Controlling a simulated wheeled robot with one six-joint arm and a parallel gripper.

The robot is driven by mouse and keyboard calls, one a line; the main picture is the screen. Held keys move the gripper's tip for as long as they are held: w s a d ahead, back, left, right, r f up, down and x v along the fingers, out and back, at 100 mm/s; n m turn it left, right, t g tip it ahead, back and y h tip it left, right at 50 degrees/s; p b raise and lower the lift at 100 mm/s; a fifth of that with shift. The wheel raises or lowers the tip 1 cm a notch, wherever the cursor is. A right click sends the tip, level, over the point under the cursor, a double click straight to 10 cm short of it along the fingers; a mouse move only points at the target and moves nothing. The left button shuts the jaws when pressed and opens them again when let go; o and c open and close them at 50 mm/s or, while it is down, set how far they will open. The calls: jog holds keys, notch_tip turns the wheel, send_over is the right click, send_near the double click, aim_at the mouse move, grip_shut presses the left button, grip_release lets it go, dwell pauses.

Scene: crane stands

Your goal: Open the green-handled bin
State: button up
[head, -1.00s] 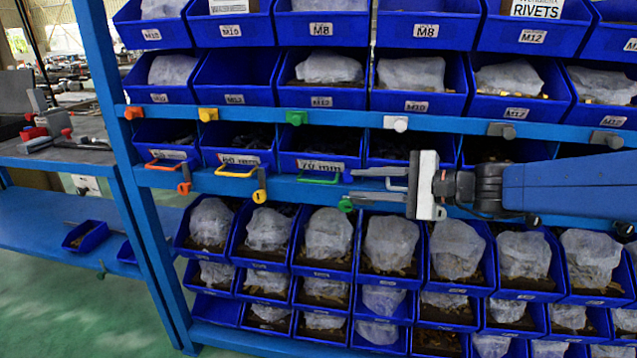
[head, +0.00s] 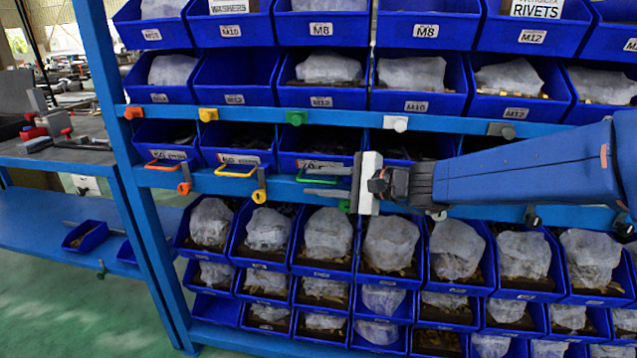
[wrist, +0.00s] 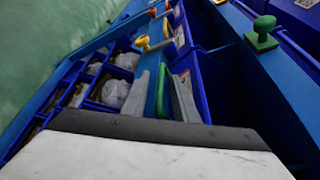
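The green-handled bin (head: 290,160) is a blue bin in the middle row, third from the left. Its green handle (head: 318,180) is a thin bar at the bin's front. My gripper (head: 324,181) points left at this handle, one finger above it and one below. The wrist view shows two grey fingers (wrist: 160,100) spread apart, with a green bar (wrist: 160,92) between them and gaps beside it. The gripper looks open. A green latch (head: 344,206) below is mostly hidden behind my gripper. The bin's right part is also covered.
To the left are bins with a yellow handle (head: 236,172) and an orange handle (head: 165,163). A green knob (head: 296,118) sits on the rail above. Blue bins with bagged parts fill the rows above and below. A blue rack post (head: 110,90) stands at the left.

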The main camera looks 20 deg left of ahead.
grip_shut()
dwell(1.4)
